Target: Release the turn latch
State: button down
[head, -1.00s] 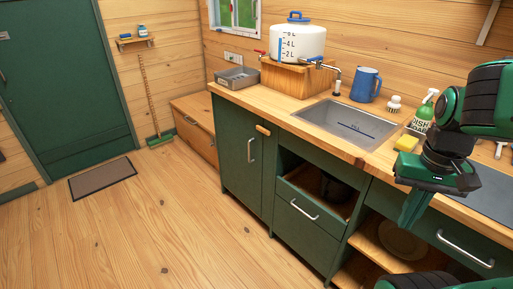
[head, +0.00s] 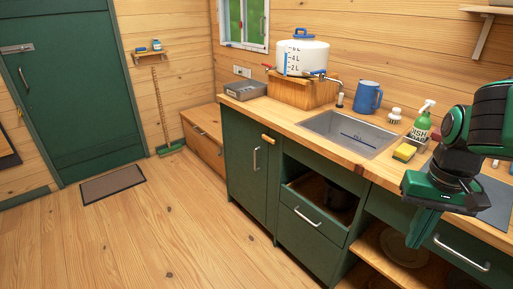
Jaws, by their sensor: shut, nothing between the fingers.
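A small wooden turn latch (head: 268,139) sits near the upper right corner of the tall green cabinet door (head: 250,165), in the head view. It lies roughly level, above the door's upright metal handle (head: 255,159). The cabinet door looks closed. My gripper (head: 420,230) is at the right, in front of the counter and well apart from the latch. It points down, its fingers are shut together, and it holds nothing.
A drawer (head: 313,222) right of the cabinet stands partly pulled out. The wooden counter (head: 290,123) carries a sink (head: 350,133), a water tank (head: 303,57), a blue jug (head: 368,97) and a soap bottle (head: 422,124).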

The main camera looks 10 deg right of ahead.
aim_at(268, 139)
jog(key=u, duration=0.5)
jog(key=i, duration=1.35)
jog(key=z, duration=0.2)
